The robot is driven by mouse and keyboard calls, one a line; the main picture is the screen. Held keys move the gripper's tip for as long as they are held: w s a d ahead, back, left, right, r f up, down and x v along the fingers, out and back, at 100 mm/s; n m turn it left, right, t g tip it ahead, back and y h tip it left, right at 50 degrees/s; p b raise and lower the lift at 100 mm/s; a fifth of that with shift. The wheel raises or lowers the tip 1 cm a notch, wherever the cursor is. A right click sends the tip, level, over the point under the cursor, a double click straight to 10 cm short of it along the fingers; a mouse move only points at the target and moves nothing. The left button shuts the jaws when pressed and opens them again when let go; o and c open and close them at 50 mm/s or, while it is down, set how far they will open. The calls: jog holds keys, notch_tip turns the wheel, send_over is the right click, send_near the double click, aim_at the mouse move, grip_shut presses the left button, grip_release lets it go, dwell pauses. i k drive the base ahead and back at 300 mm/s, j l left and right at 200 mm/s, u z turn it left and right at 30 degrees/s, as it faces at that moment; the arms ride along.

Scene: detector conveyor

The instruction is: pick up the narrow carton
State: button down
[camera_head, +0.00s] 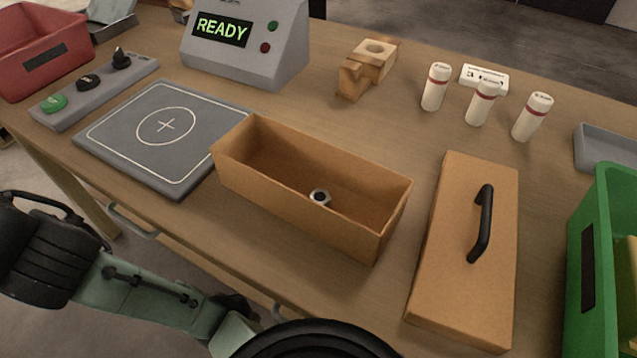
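The narrow carton (285,215) is a long, open-topped brown box in the middle of the table. Its left end overlaps the right edge of a grey pad in the picture. A small metal nut (320,197) lies inside it on the floor, near the front wall. A brown lid-like box (455,265) with a black bar handle (482,225) lies to its right, apart from it. Parts of my arm cross the lower left and bottom of the picture, in front of the table. My gripper's fingers do not show, and nothing of mine touches the carton.
A grey pad (120,150) with a circle lies left. Behind stand a control box (245,50) reading READY, a wooden block (368,68) and three white cylinders (436,87). A green bin (590,265) stands at right, a red bin (40,45) at far left.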

aim_at(273, 165)
jog(key=k+l+z, duration=0.1)
jog(key=k, duration=0.45)
jog(key=k+l+z, duration=0.1)
jog(key=k+l, duration=0.15)
jog(key=k, duration=0.25)
jog(key=k+l+z, duration=0.15)
jog(key=k, duration=0.35)
jog(key=i+l, duration=0.1)
jog(key=i, duration=0.4)
